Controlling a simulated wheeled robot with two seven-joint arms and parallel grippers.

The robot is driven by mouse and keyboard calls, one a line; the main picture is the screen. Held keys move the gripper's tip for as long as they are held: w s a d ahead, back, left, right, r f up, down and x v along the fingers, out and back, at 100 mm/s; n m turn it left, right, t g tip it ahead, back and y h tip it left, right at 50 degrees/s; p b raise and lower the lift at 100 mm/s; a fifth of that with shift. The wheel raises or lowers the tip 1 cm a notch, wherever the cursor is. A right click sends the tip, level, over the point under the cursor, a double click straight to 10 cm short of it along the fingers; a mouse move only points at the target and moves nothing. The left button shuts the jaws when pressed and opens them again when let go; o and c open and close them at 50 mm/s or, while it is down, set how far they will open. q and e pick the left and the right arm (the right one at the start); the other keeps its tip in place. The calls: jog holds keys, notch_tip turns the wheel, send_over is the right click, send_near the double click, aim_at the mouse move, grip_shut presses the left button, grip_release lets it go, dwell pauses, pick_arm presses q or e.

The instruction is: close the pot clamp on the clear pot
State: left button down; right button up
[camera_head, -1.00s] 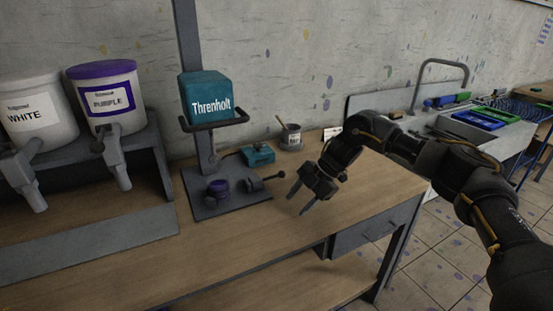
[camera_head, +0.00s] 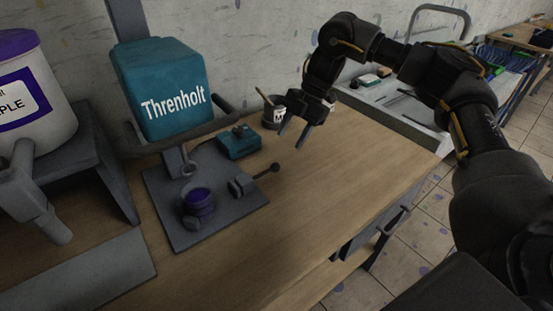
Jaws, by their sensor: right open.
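The pot (camera_head: 199,201) with purple contents stands on the grey base plate (camera_head: 228,222) of the Threnholt stand. A grey clamp block (camera_head: 242,186) with a rod and dark ball knob (camera_head: 275,168) sits to the right of the pot, with a gap between them. A small dark piece (camera_head: 192,223) is at the pot's front left. My right gripper (camera_head: 304,142) is open and empty, above the table, up and to the right of the knob and apart from it. My left gripper is not in view.
The teal Threnholt tank (camera_head: 165,90) hangs over the plate. A teal box (camera_head: 238,143) lies behind the clamp, and a grey cup with a brush (camera_head: 273,112) stands behind that. A purple-labelled bucket (camera_head: 35,95) is at left.

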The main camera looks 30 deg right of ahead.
aim_at(278, 164)
jog(key=x, duration=0.8)
jog(key=shift+a+f+p, duration=0.1)
jog(key=shift+f+p, duration=0.2)
jog(key=shift+p, duration=0.1)
jog(key=shift+a+f, duration=0.15)
jog(key=shift+f, duration=0.35)
jog(key=shift+a+f, duration=0.1)
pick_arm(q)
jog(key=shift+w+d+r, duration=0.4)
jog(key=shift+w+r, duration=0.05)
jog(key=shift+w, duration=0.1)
pick_arm(e)
jog(key=shift+a, duration=0.1)
grip_shut()
